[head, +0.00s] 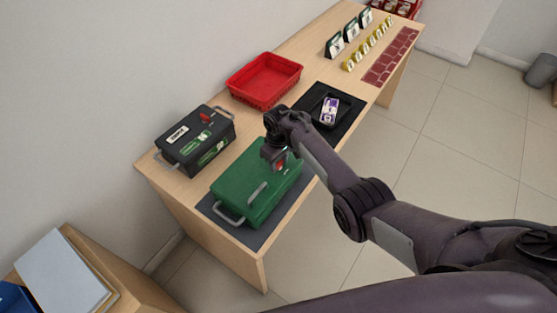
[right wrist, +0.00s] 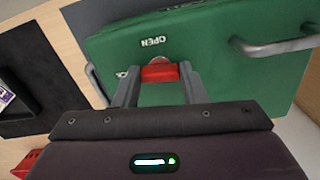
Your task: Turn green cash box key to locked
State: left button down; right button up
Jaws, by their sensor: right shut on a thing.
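The green cash box (head: 237,186) lies on a dark mat at the near end of the counter. My right gripper (head: 280,162) is over the far end of the box. In the right wrist view its two fingers (right wrist: 160,84) are shut on the key, one on each side. My left gripper is not in view.
A black box (head: 190,157) with a red key and green marks stands left of the green box. A red basket (head: 262,82) and a black tray (head: 343,107) holding a purple-and-white pack stand farther back. The box's grey handles (head: 228,216) stick out.

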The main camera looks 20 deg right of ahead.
aim_at(278, 163)
jog(key=shift+n, duration=0.8)
jog(key=shift+w, duration=0.1)
jog(key=o, duration=1)
notch_tip(278, 163, up, 8)
jog(key=shift+f, duration=0.1)
